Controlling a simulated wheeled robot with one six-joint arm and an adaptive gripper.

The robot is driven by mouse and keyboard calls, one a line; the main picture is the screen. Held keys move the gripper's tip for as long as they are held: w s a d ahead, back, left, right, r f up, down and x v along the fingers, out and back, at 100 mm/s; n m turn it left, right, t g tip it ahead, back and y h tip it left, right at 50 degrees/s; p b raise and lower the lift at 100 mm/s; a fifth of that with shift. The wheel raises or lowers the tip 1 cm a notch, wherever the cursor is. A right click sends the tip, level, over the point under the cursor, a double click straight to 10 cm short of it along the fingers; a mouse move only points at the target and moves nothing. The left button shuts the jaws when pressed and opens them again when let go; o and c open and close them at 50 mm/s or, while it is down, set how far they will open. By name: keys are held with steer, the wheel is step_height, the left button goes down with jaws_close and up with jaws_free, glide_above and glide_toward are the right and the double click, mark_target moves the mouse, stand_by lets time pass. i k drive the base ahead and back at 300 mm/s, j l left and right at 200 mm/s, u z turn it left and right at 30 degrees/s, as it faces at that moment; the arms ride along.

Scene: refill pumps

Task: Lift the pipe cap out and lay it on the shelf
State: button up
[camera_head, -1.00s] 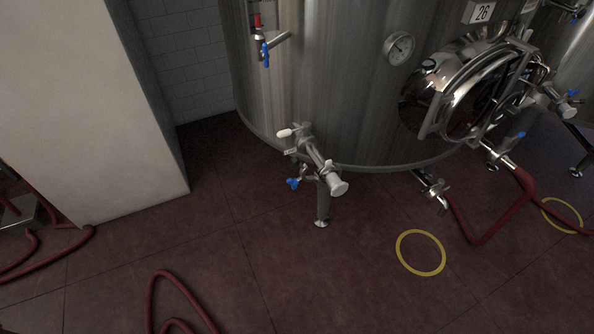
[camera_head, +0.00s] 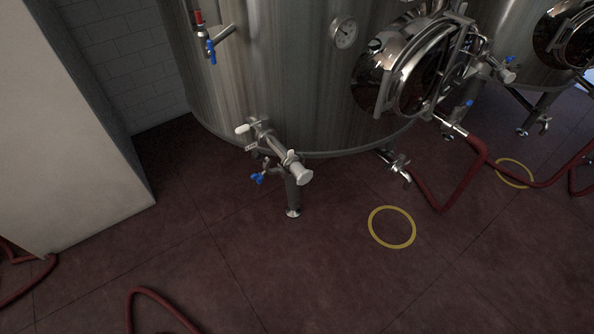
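What looks like the pipe cap (camera_head: 302,174) is a pale round end piece on a short steel pipe. The pipe (camera_head: 272,148) sticks out low from the front of a large steel tank (camera_head: 270,70). A white-handled valve (camera_head: 244,129) and a blue-handled valve (camera_head: 258,179) sit on the same pipe. I cannot tell how the cap is held there. No shelf can be made out in this view. My gripper is not in view.
Red hoses lie on the dark red floor at the bottom left (camera_head: 150,296) and right (camera_head: 440,190). A yellow ring (camera_head: 392,227) is on the floor. A pale wall or column (camera_head: 60,130) stands at left. The floor in front of the pipe is clear.

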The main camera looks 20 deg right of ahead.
mark_target(303, 176)
steer(key=i+j+z, duration=0.1)
steer(key=j, duration=0.25)
steer(key=i+j+z, duration=0.1)
steer(key=i+j, duration=0.15)
steer(key=i+j+z, duration=0.1)
steer(key=j, duration=0.35)
steer(key=i+j+z, duration=0.1)
steer(key=j, duration=0.25)
steer(key=i+j+z, duration=0.1)
steer(key=j, duration=0.25)
steer(key=i+j, duration=0.25)
steer(key=j, duration=0.15)
steer(key=i+j+z, duration=0.15)
steer(key=j, duration=0.25)
steer(key=k, duration=0.05)
